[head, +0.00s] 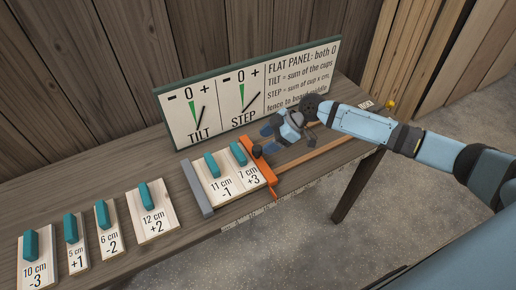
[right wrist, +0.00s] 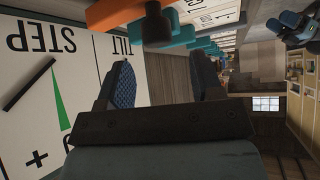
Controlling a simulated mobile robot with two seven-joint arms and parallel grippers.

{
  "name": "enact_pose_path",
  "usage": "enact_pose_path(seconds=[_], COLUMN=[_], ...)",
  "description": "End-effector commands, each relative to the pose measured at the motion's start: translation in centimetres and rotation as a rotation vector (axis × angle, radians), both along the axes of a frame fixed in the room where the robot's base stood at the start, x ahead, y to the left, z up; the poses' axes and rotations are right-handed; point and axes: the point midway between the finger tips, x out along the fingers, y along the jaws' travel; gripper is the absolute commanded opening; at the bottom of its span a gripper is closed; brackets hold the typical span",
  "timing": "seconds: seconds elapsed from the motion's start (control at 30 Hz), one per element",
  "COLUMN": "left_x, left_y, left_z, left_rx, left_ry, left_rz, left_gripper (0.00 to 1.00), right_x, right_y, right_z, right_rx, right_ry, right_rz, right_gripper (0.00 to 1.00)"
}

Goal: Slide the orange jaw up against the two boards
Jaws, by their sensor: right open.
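The orange jaw (head: 261,168) with a dark knob (head: 257,151) lies across the rail at the right side of the two boards. The 7 cm +3 board (head: 250,180) is beside it, and the 11 cm -1 board (head: 213,187) lies left of that, by the grey fence (head: 197,188). Any gap between jaw and board is too small to tell. My right gripper (head: 268,137) is open and empty, just behind and right of the jaw. In the right wrist view, its spread fingers (right wrist: 163,80) point toward the jaw (right wrist: 112,14) and knob (right wrist: 156,24). My left gripper is not in view.
A panel (head: 250,88) with TILT and STEP dials stands behind the boards, close to my right gripper. Several loose boards, including the 12 cm +2 one (head: 152,217), lie at the left of the bench. The wooden rail (head: 325,153) is clear right of the jaw.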

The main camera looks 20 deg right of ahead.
Motion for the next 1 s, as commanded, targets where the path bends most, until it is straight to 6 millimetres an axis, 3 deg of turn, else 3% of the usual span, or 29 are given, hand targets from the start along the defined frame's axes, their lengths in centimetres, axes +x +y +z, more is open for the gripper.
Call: enact_pose_path(seconds=[0.2, 0.4, 1.0], left_x=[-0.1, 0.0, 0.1], left_y=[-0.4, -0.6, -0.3], left_z=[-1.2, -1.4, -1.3], left_rx=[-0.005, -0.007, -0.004], left_ry=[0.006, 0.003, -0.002], left_rz=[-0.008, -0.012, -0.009], left_gripper=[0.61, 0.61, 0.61], right_x=[-1.1, -1.7, -1.8], right_y=[-3.3, -4.9, -5.3], right_z=[3.2, 5.2, 5.8], right_rx=[-0.002, 0.000, 0.001], right_ry=[0.000, 0.000, 0.001], right_rz=[0.001, 0.001, 0.001], right_gripper=[0.60, 0.60, 0.60])
